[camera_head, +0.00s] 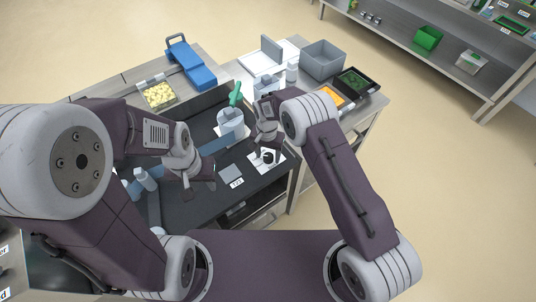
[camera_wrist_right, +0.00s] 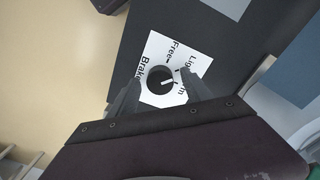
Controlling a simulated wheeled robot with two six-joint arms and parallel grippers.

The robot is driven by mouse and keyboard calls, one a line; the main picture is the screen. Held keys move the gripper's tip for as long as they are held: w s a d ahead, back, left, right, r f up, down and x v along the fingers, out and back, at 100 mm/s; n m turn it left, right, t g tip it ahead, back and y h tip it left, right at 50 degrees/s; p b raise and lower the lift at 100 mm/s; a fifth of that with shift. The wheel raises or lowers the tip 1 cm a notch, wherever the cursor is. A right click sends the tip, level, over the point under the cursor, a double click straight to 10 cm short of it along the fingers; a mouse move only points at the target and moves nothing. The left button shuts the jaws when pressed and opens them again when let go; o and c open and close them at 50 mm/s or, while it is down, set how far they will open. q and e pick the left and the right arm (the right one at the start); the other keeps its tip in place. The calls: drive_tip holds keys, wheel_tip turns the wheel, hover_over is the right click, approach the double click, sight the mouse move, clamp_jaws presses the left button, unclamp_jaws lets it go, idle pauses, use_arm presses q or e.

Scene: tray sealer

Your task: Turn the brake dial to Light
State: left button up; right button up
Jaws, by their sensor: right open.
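The brake dial (camera_wrist_right: 160,80) is a round black knob with a white pointer line, on a white label plate (camera_wrist_right: 152,45) reading Brake, Free and Light, with a partly covered word ending in m. In the right wrist view the pointer aims right, on the side of Light and the covered word; I cannot tell the exact setting. The dial also shows in the head view (camera_head: 268,157). My right gripper (camera_wrist_right: 161,91) is open, its fingers on either side of the dial; contact is unclear. My left gripper (camera_head: 197,194) hangs over the dark worktop, its fingers unclear.
A small grey labelled plate (camera_head: 231,175) lies left of the dial. A grey cylinder with a green handle (camera_head: 236,95) stands behind it. A yellow-filled tray (camera_head: 158,95), grey bin (camera_head: 322,60) and food trays (camera_head: 352,82) are farther back.

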sight(267, 156)
wheel_tip(267, 156, up, 9)
idle(0.3)
drive_tip(key=shift+a, duration=0.1)
drive_tip(key=w+d+r+m+t, duration=0.1)
drive_tip(key=w+d+r, duration=0.2)
drive_tip(key=d+r, duration=0.3)
drive_tip(key=s+d+r+m, duration=0.1)
drive_tip(key=s+d+r, duration=0.4)
drive_tip(key=d+r, duration=0.1)
drive_tip(key=s+d+f+n, duration=0.2)
drive_tip(key=s+d, duration=0.1)
drive_tip(key=s, duration=0.6)
drive_tip(key=s+d+f+n+p, duration=0.1)
drive_tip(key=s+d+f+n, duration=0.1)
drive_tip(key=s, duration=0.6)
drive_tip(key=shift+s+d+n, duration=0.35)
drive_tip(key=shift+d+n, duration=0.25)
drive_tip(key=shift+n, duration=0.1)
